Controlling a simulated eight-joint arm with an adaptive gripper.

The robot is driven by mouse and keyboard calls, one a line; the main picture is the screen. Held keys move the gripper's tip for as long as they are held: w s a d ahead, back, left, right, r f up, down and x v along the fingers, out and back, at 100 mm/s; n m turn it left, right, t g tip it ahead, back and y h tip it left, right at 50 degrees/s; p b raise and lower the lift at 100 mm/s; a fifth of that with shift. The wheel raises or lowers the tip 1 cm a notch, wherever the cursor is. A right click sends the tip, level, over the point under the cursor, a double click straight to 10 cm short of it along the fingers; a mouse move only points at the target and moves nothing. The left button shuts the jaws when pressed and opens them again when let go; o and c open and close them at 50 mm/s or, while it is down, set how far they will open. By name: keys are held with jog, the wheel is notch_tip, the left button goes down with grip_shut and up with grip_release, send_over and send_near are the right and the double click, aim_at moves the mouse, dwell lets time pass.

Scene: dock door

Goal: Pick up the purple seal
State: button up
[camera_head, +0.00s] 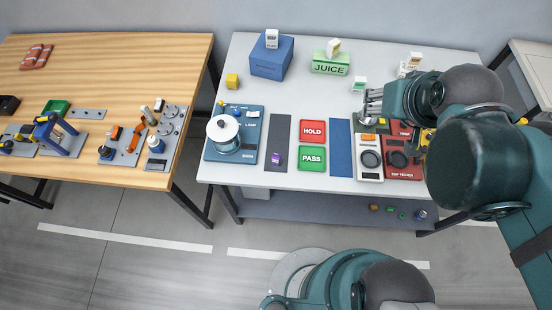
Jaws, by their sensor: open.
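The purple seal (276,159) is a small purple piece. It rests near the front end of a dark grey strip (279,131) on the white table, left of the green PASS pad. My gripper (368,102) is open over the right part of the same table, to the right of and farther back than the seal. Nothing is seen between its fingers, though the view of them is small.
A blue box (271,58) and green JUICE crate (330,64) stand behind. A wooden table (110,70) is at left.

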jog(key=shift+c, duration=0.9)
jog(key=n+g+h+b, duration=0.2)
jog(key=n+g+b, duration=0.4)
jog(key=n, duration=0.9)
send_over(276, 156)
jog(key=p, duration=0.1)
jog(key=shift+g, duration=0.7)
jog(key=f, duration=2.4)
jog(key=shift+w+a+f, duration=0.15)
jog(key=shift+w+f, duration=0.2)
jog(key=shift+s+a+f+n, duration=0.25)
jog(key=shift+a+f+n, duration=0.1)
jog(key=shift+f, duration=0.15)
jog(key=shift+f, duration=0.1)
jog(key=shift+d+f, duration=0.2)
jog(key=shift+f, duration=1)
